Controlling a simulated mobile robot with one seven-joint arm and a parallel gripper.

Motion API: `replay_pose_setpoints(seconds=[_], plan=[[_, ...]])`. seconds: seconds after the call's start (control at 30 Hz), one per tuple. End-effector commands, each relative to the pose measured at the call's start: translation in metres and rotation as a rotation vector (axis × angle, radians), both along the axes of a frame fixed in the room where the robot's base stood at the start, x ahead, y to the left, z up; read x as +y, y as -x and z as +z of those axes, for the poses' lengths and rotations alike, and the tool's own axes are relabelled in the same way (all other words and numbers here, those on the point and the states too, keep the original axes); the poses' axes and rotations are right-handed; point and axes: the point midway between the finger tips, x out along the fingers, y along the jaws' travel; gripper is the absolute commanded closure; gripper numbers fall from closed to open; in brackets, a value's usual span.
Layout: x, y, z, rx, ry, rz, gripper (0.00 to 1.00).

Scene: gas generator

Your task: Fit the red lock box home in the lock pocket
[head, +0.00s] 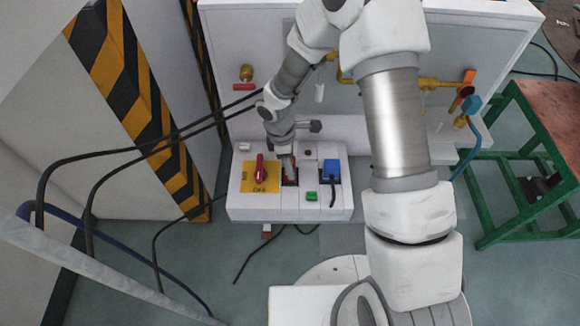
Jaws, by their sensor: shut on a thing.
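The control panel (240,210) is a white box with a sloped top, low in front of the cabinet. My gripper (288,162) points down at its middle and is shut on the red lock box (291,173). Only a small part of the red box shows between and below the fingers. It is at the dark lock pocket (290,183). The fingers hide most of the pocket, so I cannot tell how deep the box sits or whether it is seated.
Left of the pocket is a red rotary switch (260,168) on a yellow plate (247,182). Right are a blue plug (331,171) with a black cable and a green button (312,196). A green-framed table (490,235) stands at right. Black cables hang at left.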

Motion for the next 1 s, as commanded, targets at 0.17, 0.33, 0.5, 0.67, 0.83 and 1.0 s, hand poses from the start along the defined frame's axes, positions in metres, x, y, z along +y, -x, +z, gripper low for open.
replay_pose_setpoints(seconds=[0.17,0.33,0.5,0.67,0.83,1.0], plan=[[0.0007,-0.0002,-0.0126,-0.001,-0.001,0.002,1.00],[0.0005,-0.0001,-0.0127,-0.001,-0.001,0.001,1.00],[0.0004,0.0001,-0.0154,0.000,0.000,0.001,0.36],[0.0003,0.0002,-0.0153,0.000,0.000,0.001,0.15],[0.0003,0.0002,-0.0153,0.000,0.000,0.001,0.15],[0.0004,0.0001,-0.0102,0.000,-0.001,0.001,0.15]])
